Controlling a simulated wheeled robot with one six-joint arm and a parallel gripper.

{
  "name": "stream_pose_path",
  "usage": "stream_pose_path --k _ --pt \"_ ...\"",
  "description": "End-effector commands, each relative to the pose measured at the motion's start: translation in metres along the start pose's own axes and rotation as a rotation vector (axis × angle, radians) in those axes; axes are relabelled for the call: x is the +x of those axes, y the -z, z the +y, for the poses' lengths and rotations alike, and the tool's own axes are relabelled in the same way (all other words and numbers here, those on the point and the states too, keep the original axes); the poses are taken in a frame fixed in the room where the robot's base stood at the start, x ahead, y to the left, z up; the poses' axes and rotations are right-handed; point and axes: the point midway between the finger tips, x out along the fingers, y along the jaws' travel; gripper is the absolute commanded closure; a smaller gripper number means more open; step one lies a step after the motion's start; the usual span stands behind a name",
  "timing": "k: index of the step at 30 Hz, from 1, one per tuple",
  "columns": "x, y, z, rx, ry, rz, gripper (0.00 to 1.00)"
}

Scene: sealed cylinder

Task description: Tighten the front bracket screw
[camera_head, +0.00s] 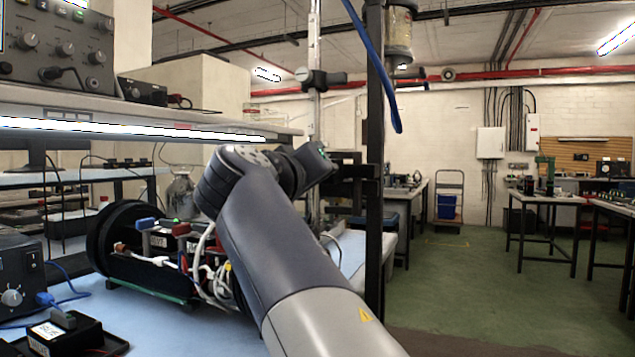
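The cylinder assembly (140,262) lies on its side on the blue bench top, with a black round end ring (103,240) at its left. Its inside is open to view, with a blue block, a red block and white cables. No bracket screw can be made out at this size, and my arm covers the assembly's right end. My arm rises from the bottom middle and bends at a dark joint above the assembly. Its wrist (318,160) points right, near a dark upright post. My gripper's fingers cannot be told apart from the dark parts there. No screwdriver can be made out.
A lit shelf (140,128) with instruments hangs over the bench. A dark post (375,250) and a hanging blue cable (375,65) stand close to my wrist. A black box (70,335) lies at the bench's front left. The green floor at right is open.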

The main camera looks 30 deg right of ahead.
Motion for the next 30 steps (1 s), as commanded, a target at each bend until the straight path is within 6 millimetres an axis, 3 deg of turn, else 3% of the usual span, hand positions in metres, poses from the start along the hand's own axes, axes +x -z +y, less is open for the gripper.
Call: stream_pose_path --k 17,18,26,30 --pt "-0.0002 -0.0010 -0.0019 0.033 0.004 -0.003 1.00" --pt "-0.0002 -0.0010 -0.0019 0.033 0.004 -0.003 0.76" --pt "-0.0001 -0.0003 -0.0008 0.033 0.001 -0.001 0.56" --pt "0.0000 -0.0001 -0.0005 0.033 0.001 -0.001 0.56"
